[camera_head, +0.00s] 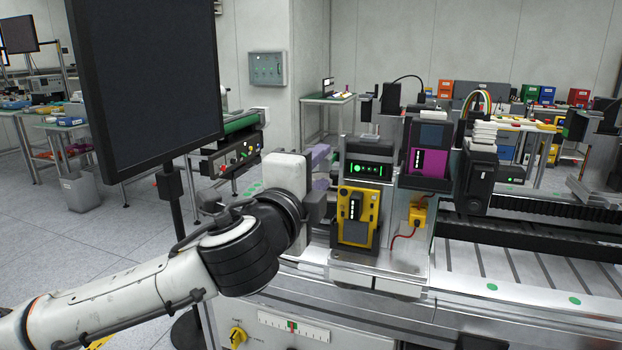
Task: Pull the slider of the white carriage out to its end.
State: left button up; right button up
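My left arm comes in from the lower left, and its black wrist is turned toward the machine. My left gripper (320,173) is at the left side of the machine's upright plate. No slider can be made out clearly. My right gripper is not in view.
A yellow device (357,217), a black unit with green lights (368,168) and a magenta-fronted unit (428,160) sit close to the right of my gripper. A large dark monitor (145,85) stands at the left. The slotted bed (520,275) at the right is mostly clear.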

pick_arm(q)
jog(key=b+v, duration=0.1)
jog(key=v, duration=0.9)
jog(key=shift+w+f, duration=0.1)
jog(key=shift+f, duration=0.05)
jog(key=s+a+f+n+g, duration=0.15)
jog(key=f+n, duration=0.45)
jog(key=f, duration=0.9)
jog(key=s+a+f+n+g, duration=0.1)
jog(key=a+f+n+g, duration=0.35)
jog(key=f, duration=1.15)
jog(key=s+a+f+n+g+y, duration=0.1)
jog(key=s+a+f+n, duration=0.4)
jog(key=s+f, duration=0.5)
jog(key=s+a+f+n+g+y, duration=0.1)
jog(key=s+a+f+n+y, duration=0.2)
jog(key=s+f, duration=0.7)
notch_tip(320, 180, down, 4)
jog(key=shift+s+a+r+n, duration=0.1)
jog(key=shift+s+a+n, duration=0.2)
jog(key=shift+a+n, duration=0.8)
